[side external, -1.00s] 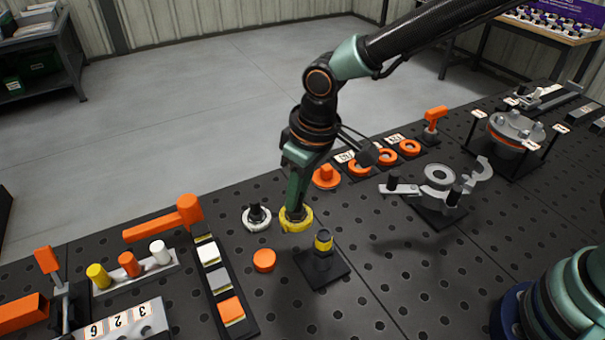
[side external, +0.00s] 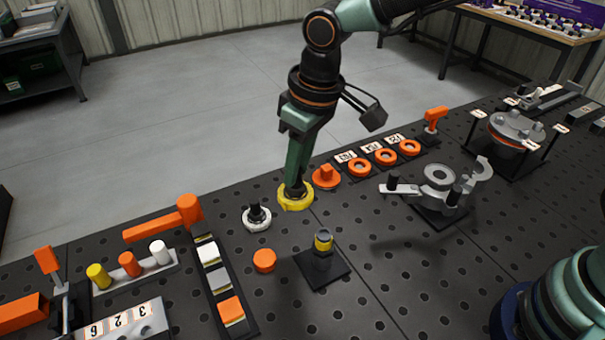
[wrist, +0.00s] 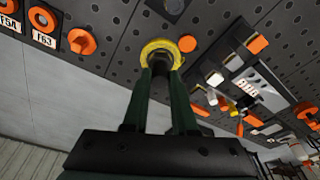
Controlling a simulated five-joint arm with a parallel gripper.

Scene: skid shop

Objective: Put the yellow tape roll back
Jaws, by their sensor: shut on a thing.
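The yellow tape roll (side external: 295,203) is a yellow ring in my gripper (side external: 296,190), on the far side of the black bench. In the wrist view, the roll (wrist: 149,48) sits at the tips of my two fingers (wrist: 161,72), which are shut on it. I cannot tell whether the roll touches the bench or hangs just above it. A black stand (side external: 322,271) with an upright post and a yellow band (side external: 323,242) stands nearer the camera, to the right of the roll. It also shows at the top of the wrist view (wrist: 172,8).
A white ring with a black knob (side external: 257,218) is close left of the roll. An orange knob (side external: 326,177) is close right, beside several labelled orange rings. An orange disc (side external: 264,260) lies left of the stand.

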